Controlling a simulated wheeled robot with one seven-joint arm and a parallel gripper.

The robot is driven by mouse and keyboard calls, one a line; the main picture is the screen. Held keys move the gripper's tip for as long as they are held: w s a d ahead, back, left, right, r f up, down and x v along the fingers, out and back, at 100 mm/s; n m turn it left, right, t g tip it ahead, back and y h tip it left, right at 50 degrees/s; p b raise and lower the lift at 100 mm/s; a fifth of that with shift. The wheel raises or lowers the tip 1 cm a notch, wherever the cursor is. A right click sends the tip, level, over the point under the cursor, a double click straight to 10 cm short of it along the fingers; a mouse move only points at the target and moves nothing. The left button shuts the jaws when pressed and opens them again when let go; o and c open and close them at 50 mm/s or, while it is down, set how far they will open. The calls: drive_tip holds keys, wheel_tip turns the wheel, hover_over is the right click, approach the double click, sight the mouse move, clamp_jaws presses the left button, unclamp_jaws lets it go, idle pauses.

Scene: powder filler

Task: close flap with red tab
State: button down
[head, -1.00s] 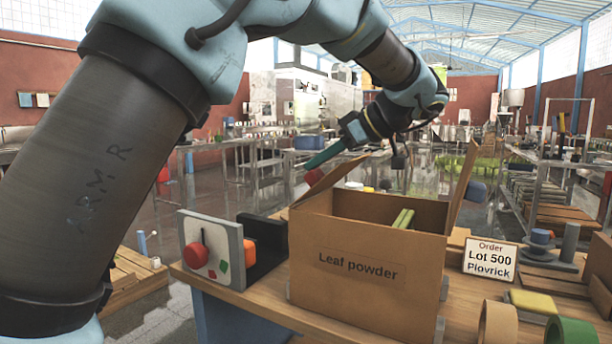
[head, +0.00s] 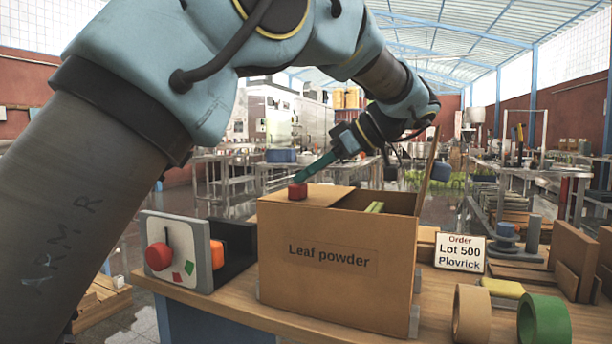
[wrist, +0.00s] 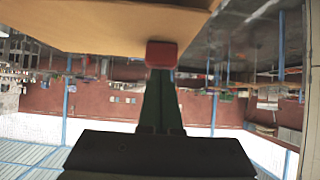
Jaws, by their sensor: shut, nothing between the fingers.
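The flap with red tab (head: 318,195) lies about level across the left part of the open cardboard box labelled Leaf powder (head: 335,270). Its red tab (head: 297,191) sits at the flap's left end. My gripper (head: 298,180) is shut, with its green fingers slanting down to the tab; the tips appear to touch it. In the wrist view, the red tab (wrist: 161,54) is at the fingertips, at the edge of the cardboard flap (wrist: 90,25). Another flap (head: 428,170) on the right stands up. Green items (head: 375,207) show inside the box.
The box stands on a wooden table (head: 235,298). A panel with a red knob (head: 172,254) stands to the left. An order sign (head: 460,252), a tan roll (head: 470,312) and a green roll (head: 543,320) are on the right.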

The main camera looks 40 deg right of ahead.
drive_tip(key=shift+s+d+f, duration=0.1)
drive_tip(key=shift+s+f, duration=0.15)
drive_tip(key=shift+f, duration=0.3)
drive_tip(key=shift+r+p, duration=0.45)
drive_tip(key=shift+r, duration=0.4)
wheel_tip(320, 180, up, 10)
drive_tip(key=w+a+f+m+g+h+p, duration=0.1)
drive_tip(key=w+a+f+m+g+p, duration=0.2)
drive_tip(key=w+a+f, duration=0.6)
drive_tip(key=w+a+f+m+g+p, duration=0.35)
drive_tip(key=w+a, duration=0.35)
drive_tip(key=a, duration=0.3)
drive_tip(key=s+a+f+h+p, duration=0.1)
drive_tip(key=s+a+f+p, duration=0.1)
drive_tip(key=a, duration=0.6)
drive_tip(key=s+a+f+g+h+p, duration=0.1)
drive_tip(key=s+a+f+h+p, duration=0.1)
drive_tip(key=s+a+f, duration=0.3)
drive_tip(key=s+a+f+g+h+p, duration=0.1)
drive_tip(key=s+a+f, duration=0.3)
drive_tip(key=a, duration=0.9)
drive_tip(key=shift+s+a+f+h+p, duration=0.2)
drive_tip(key=shift+f+h+p, duration=0.3)
drive_tip(key=shift+f, duration=0.35)
